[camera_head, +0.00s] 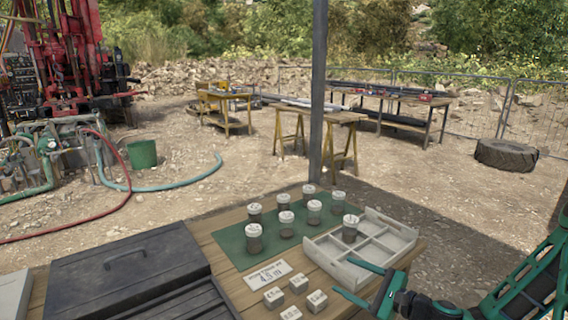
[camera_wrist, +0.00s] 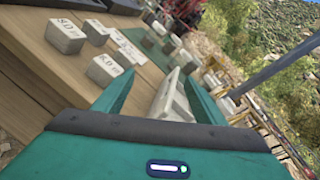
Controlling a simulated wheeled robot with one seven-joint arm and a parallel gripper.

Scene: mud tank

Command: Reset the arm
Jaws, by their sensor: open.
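My gripper (camera_head: 345,277) is at the right front corner of the wooden table (camera_head: 222,222), its two green fingers apart with nothing between them. It reaches in from the right, just in front of the pale divided tray (camera_head: 398,252). In the wrist view my gripper (camera_wrist: 155,85) also shows open and empty, with part of the tray (camera_wrist: 172,100) beyond the fingers. My arm (camera_head: 525,285) is bent at the lower right of the head view.
Several lidded jars stand on a green mat (camera_head: 232,246); one jar (camera_head: 350,228) stands in the tray. Small labelled blocks (camera_head: 298,285) and a white card (camera_head: 267,275) lie near the gripper. A black case (camera_head: 130,270) is at left. A grey post (camera_head: 317,110) rises behind.

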